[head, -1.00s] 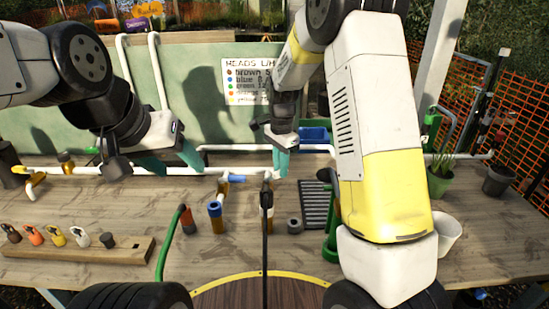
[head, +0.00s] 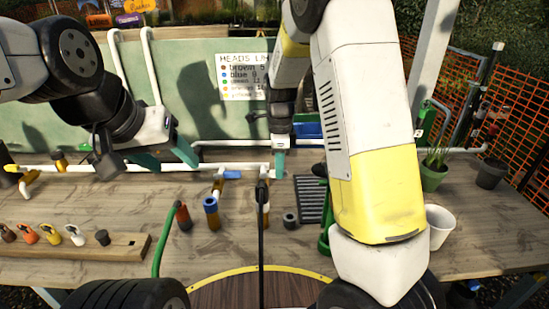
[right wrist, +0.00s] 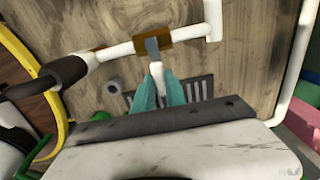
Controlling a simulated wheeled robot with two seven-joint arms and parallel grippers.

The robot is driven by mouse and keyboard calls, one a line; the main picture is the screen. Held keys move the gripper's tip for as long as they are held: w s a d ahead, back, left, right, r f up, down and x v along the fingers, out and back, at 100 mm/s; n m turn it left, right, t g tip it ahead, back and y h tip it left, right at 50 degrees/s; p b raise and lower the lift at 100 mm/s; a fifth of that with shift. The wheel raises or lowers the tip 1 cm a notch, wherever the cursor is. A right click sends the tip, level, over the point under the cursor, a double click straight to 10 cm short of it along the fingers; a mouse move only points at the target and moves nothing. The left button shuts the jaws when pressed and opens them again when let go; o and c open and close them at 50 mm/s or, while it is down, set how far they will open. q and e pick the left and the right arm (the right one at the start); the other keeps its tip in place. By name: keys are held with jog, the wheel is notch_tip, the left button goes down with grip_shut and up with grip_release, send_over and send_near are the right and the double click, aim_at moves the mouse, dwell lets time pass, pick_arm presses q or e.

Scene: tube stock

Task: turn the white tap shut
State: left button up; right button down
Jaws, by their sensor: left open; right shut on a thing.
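The white tap's handle (right wrist: 157,70) shows in the right wrist view, between the teal fingers of my right gripper (right wrist: 159,88). Its grey stem joins a brass-coloured body (right wrist: 180,35) on a white pipe. My right gripper is shut on the handle. In the head view my right gripper (head: 279,167) points down at the white pipe line, and its fingers hide most of the tap. My left gripper (head: 167,160) is open and empty, its fingers apart near the pipe at the left.
A wooden block (head: 75,245) with several coloured tap heads lies at the front left. A green hose (head: 163,240) and a blue-topped pipe stub (head: 211,212) stand before the pipe. A grey grate (head: 312,200) and a white pot (head: 439,226) are to the right.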

dwell(0.4)
jog(key=c, duration=1.4)
grip_release()
jog(key=shift+o, duration=0.2)
notch_tip(320, 180, up, 7)
jog(key=shift+f, duration=0.1)
jog(key=shift+r, duration=0.55)
jog(key=s+d+r+n+t, duration=0.2)
jog(key=s+r+n, duration=0.1)
jog(key=s+n, duration=0.3)
jog(key=s+d+r+n+t+y, duration=0.1)
jog(key=s+d+r+n+t, duration=0.1)
jog(key=s+r+n, duration=0.2)
jog(key=s+d+r+n+t+y, duration=0.1)
jog(key=s+r+n, duration=0.3)
jog(key=s+n, duration=0.5)
jog(key=s+d+t, duration=0.1)
jog(key=s, duration=0.2)
jog(key=shift+s, duration=0.15)
